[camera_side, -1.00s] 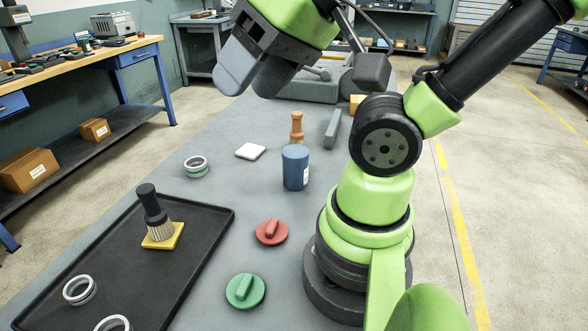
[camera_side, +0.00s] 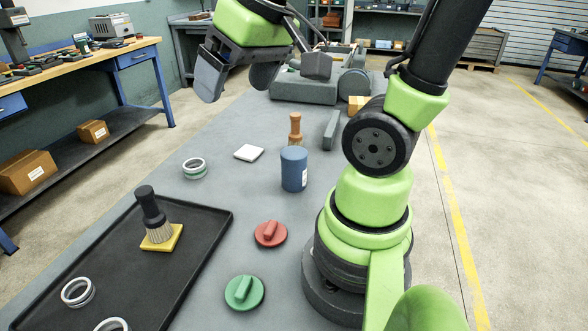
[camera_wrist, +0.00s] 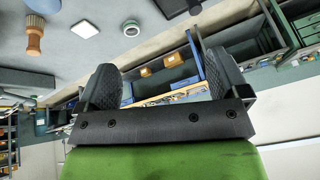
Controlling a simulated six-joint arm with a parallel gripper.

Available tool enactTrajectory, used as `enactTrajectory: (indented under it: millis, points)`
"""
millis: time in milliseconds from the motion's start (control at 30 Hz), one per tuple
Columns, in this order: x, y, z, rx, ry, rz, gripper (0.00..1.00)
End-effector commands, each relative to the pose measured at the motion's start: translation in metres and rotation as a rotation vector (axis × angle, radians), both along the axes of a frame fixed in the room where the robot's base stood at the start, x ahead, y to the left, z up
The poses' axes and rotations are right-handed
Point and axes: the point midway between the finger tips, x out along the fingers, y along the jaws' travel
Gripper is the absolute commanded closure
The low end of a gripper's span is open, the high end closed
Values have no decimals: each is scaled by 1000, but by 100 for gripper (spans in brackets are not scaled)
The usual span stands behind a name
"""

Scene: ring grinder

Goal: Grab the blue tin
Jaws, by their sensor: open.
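The blue tin (camera_side: 294,170) stands upright on the grey bench in the side view, in front of a wooden-handled tool (camera_side: 296,131). My gripper (camera_side: 235,92) is high above the bench, up and to the left of the tin in the picture. Its two dark fingers are spread with nothing between them. In the wrist view the open fingers (camera_wrist: 164,78) frame the workshop background. A small blue patch at that view's top edge, above the wooden-handled tool, may be part of the tin, but I cannot be sure.
Red (camera_side: 270,234) and green (camera_side: 244,292) knobbed discs lie nearer. A black tray (camera_side: 200,262) holds a brush (camera_side: 153,215) and rings. A grey bar (camera_side: 331,130) lies right of the wooden-handled tool.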

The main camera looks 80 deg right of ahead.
Motion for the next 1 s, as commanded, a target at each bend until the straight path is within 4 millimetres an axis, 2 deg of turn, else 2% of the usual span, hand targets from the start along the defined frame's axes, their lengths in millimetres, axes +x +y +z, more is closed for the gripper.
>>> enactTrajectory:
  millis: [33, 100, 200, 300, 433, 500, 633, 1000]
  points:
    - [8, -20, -11, -23, 59, -18, 7]
    - [15, -48, -26, -54, 130, -15, 7]
    - [18, -88, -53, -76, 231, -5, 7]
    - [12, -126, -82, -73, 321, 14, 7]
    - [-5, -162, -118, -47, 405, 45, 7]
    - [-13, -174, -132, -33, 434, 62, 7]
    - [-23, -185, -148, -16, 459, 82, 7]
    - [-25, -186, -194, -11, 465, 88, 7]
